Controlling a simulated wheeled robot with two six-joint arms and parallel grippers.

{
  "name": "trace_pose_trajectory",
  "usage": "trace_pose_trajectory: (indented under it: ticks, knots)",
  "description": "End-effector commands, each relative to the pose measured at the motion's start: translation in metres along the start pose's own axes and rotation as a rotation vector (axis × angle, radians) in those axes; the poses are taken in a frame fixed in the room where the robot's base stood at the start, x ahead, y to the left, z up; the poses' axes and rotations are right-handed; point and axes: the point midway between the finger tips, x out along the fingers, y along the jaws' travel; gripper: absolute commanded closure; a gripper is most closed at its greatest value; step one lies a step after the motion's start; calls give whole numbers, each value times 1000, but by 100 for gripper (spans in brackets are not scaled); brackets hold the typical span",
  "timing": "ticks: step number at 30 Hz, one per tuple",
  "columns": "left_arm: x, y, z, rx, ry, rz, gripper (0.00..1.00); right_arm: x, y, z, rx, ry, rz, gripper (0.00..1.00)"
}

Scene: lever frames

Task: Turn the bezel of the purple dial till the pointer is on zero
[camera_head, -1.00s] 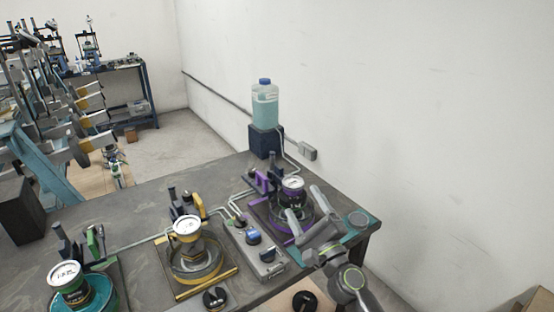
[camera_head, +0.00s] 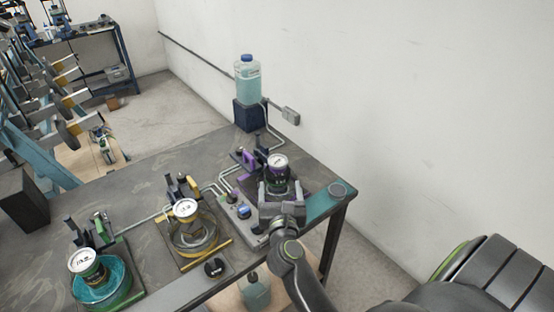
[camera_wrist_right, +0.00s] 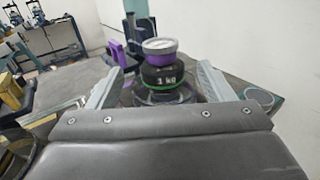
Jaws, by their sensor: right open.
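The purple dial (camera_head: 278,161) sits at the purple lever station near the right end of the bench; its white face points up, and its pointer is too small to read. In the right wrist view the dial (camera_wrist_right: 159,46) shows edge-on, a grey top with a purple band, above a black 1 kg weight (camera_wrist_right: 162,76) with a green rim. My right gripper (camera_head: 280,192) is open in front of this stack. In the right wrist view its fingers (camera_wrist_right: 159,78) stand left and right of the weight, apart from it, below the dial. My left gripper is not in view.
A yellow station with a dial (camera_head: 185,208) and a teal one with a dial (camera_head: 84,262) stand to the left. A control box with a blue knob (camera_head: 243,211) lies beside the purple station. A bottle (camera_head: 247,80) stands behind on a dark block. A wall is on the right.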

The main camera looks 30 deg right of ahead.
Motion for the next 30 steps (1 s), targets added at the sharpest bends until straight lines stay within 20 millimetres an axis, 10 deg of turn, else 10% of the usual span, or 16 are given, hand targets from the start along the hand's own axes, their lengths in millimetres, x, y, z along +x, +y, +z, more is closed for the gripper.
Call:
trace_pose_trajectory:
  ticks: [15, 30]
  knots:
    - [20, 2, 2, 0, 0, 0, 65, 104, 0, -1, -3, -4, 1, 25]
    - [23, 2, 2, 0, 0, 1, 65, 121, 0, 0, -1, 0, 0, 25]
